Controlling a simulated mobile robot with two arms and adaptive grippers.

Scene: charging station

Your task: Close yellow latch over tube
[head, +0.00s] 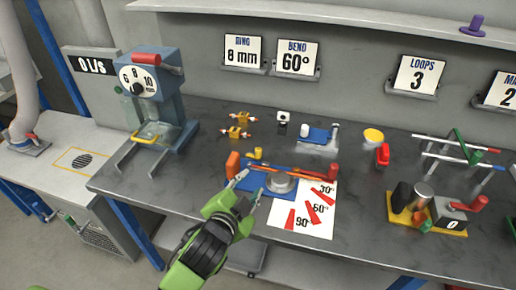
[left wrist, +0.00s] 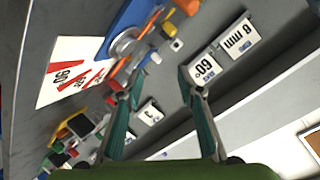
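The tube bender has a blue base (head: 256,184) and a round grey die (head: 281,183); the die also shows in the left wrist view (left wrist: 122,45). A thin orange tube (head: 300,172) appears to lie across the bender behind the die. A small yellow piece (head: 257,153), likely the latch, stands up at the bender's back; it also shows in the left wrist view (left wrist: 168,29). Whether it covers the tube I cannot tell. My left gripper (head: 247,184) is open and empty, above the bender's front left. Its spread fingers show in the left wrist view (left wrist: 158,73). My right gripper is not in view.
An orange block (head: 232,165) stands at the bender's left end. A white angle sheet (head: 312,222) lies at its right. A blue machine (head: 152,95) stands at the left, and a yellow-based device (head: 408,220) at the right.

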